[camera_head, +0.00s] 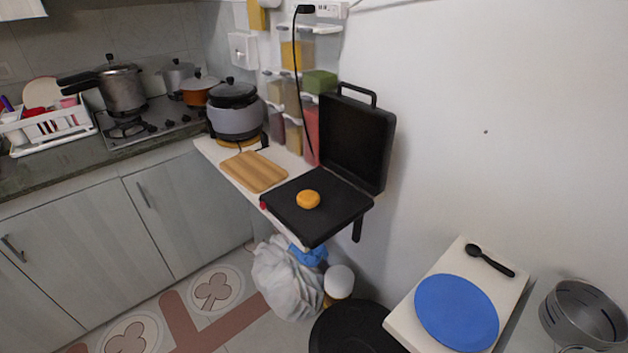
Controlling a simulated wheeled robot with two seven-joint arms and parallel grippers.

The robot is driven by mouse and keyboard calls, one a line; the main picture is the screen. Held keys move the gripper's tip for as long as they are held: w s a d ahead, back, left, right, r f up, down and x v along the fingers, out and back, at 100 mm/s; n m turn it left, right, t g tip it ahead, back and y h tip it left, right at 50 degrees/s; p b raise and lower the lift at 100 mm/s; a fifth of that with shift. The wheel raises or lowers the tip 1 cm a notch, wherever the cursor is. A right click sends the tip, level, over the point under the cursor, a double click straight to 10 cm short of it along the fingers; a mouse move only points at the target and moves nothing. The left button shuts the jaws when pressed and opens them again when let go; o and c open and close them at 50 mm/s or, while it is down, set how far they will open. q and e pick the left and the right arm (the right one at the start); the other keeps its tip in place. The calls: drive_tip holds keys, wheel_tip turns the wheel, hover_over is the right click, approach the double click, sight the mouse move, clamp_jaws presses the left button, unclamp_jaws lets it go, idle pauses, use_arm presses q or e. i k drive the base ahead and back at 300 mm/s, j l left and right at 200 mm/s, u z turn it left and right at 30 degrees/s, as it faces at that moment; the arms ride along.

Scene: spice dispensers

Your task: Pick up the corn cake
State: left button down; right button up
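The corn cake (308,199) is a small round orange-yellow disc. It lies flat near the middle of the lower plate of an open black griddle (296,222). The griddle's lid (357,140) stands upright behind it, against the wall side. Nothing covers the corn cake from this view. Neither of my grippers is in view.
A wooden board (254,171) and a grey rice cooker (235,112) share the narrow shelf left of the griddle. Spice dispensers (291,136) stand behind. A blue plate (457,312) and black spoon (490,261) lie at lower right, beside a metal strainer (583,314).

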sight(307, 199)
drive_tip(key=i+j+z, duration=0.25)
drive_tip(key=j, duration=0.15)
drive_tip(key=i+j+z, duration=0.1)
drive_tip(key=j+z, duration=0.15)
drive_tip(key=j, duration=0.2)
drive_tip(key=i+j+z, duration=0.2)
drive_tip(key=j, duration=0.25)
drive_tip(key=j+z, duration=0.25)
drive_tip(key=j, duration=0.25)
drive_tip(key=i+j+z, duration=0.1)
drive_tip(key=j+z, duration=0.15)
drive_tip(key=j, duration=0.25)
